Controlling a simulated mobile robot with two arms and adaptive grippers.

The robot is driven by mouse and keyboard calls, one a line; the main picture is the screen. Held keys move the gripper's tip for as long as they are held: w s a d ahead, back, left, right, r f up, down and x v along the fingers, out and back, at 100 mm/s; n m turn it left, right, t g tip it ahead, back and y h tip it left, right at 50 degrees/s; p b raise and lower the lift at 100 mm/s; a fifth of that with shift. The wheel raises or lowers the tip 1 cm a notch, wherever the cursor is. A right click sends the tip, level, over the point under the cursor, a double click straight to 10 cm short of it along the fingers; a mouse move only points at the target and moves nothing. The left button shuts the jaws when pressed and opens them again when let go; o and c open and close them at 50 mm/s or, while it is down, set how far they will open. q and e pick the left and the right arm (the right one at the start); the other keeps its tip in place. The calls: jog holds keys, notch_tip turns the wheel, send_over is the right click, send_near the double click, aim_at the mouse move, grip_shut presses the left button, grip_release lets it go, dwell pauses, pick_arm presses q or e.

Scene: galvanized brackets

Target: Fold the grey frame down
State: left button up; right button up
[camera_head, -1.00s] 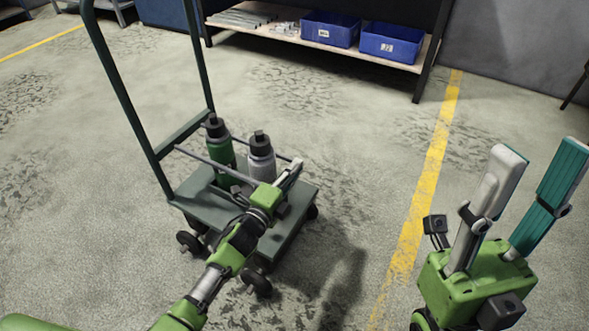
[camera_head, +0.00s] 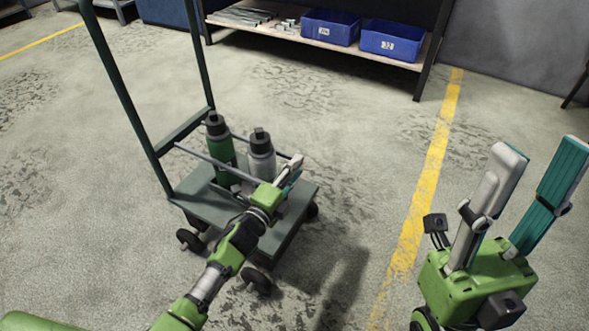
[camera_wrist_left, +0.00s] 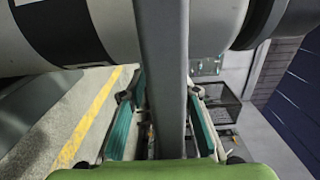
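The grey frame (camera_head: 203,158) is a set of thin bars on the green hand cart (camera_head: 190,200). It stands raised around a green bottle (camera_head: 221,149) and a light grey bottle (camera_head: 262,160). My left gripper (camera_head: 292,176) is at the frame's near right end, beside the grey bottle, and hides part of it. In the left wrist view, a grey bar (camera_wrist_left: 163,70) runs between the two teal fingers, which stand apart; firm contact cannot be made out. My right gripper (camera_head: 541,148) is wide open and empty at the right.
The cart's tall push handle (camera_head: 118,95) rises at its left. A shelf (camera_head: 390,62) with blue bins (camera_head: 392,41) and metal parts stands at the back. A yellow floor line (camera_head: 430,170) runs right of the cart. The floor around the cart is clear.

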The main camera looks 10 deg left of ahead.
pick_arm(q)
jog(key=v, duration=1.2)
dwell(0.3)
